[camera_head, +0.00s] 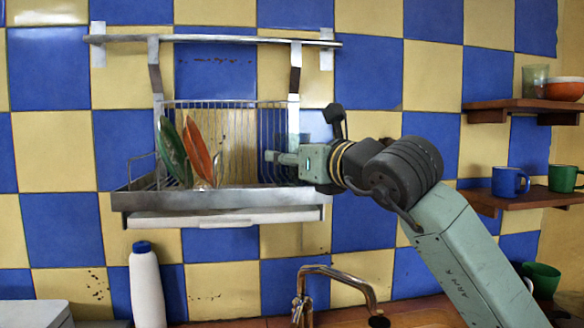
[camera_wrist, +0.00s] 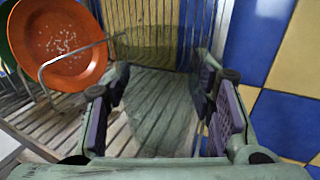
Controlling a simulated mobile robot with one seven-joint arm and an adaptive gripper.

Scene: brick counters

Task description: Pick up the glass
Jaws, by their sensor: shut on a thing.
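A clear, greenish glass (camera_wrist: 155,110) stands between the fingers of my gripper (camera_wrist: 162,88) in the wrist view, over the slats of the dish rack (camera_head: 145,200). My gripper also shows at the rack's right end in the head view (camera_head: 275,158), reaching in from the right. Its fingers are shut on the glass, one on each side. In the head view the glass is mostly hidden by my gripper, and its faint outline is hard to make out. I cannot tell whether its base touches the rack.
An orange plate (camera_head: 197,150) and a green plate (camera_head: 172,150) stand in the rack, left of my gripper. A wall rail (camera_head: 220,39) runs above. A faucet (camera_head: 335,272) and a white bottle (camera_head: 146,285) are below. Shelves at right hold another glass (camera_head: 535,80) and mugs (camera_head: 510,181).

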